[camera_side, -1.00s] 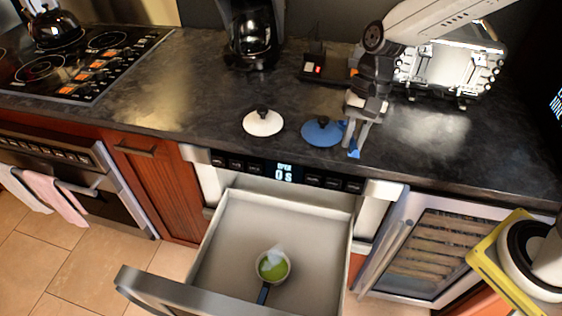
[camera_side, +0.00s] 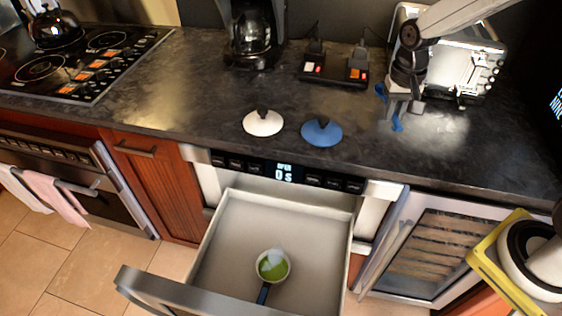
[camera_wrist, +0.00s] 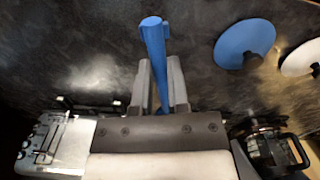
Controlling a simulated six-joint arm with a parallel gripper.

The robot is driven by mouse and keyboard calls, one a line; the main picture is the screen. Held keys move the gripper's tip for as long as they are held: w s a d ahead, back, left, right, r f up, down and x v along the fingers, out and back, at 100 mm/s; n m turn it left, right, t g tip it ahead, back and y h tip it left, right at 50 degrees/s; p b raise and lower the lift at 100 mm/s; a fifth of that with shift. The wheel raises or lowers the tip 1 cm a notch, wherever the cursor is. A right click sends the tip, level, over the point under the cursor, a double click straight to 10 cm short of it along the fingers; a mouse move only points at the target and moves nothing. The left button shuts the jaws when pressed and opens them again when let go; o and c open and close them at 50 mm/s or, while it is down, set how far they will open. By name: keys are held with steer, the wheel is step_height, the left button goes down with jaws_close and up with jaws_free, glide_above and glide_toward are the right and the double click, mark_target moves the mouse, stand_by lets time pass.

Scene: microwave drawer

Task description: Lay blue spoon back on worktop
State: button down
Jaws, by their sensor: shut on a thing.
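The blue spoon (camera_side: 397,122) is held in my gripper (camera_side: 402,104) at the right of the worktop (camera_side: 200,90), in front of the toaster. In the wrist view the spoon (camera_wrist: 154,45) runs lengthwise between the two grey fingers of my gripper (camera_wrist: 157,85), which are shut on it. One end sticks out past the fingertips. In the side view a blue part also shows just left of the gripper. I cannot tell whether the spoon touches the worktop.
A blue lid (camera_side: 322,132) and a white lid (camera_side: 263,123) lie on the worktop to the left. A toaster (camera_side: 468,70) stands behind. The microwave drawer (camera_side: 235,215) is open below, with a pan (camera_side: 273,266) of green contents inside.

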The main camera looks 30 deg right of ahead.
mark_target(381, 153)
steer(key=shift+f, duration=0.25)
steer(key=shift+f, duration=0.1)
steer(key=shift+f, duration=4.5)
steer(key=shift+f, duration=0.4)
steer(key=c, duration=0.5)
jaws_free()
steer(key=shift+c, duration=0.2)
steer(key=shift+r, duration=3.9)
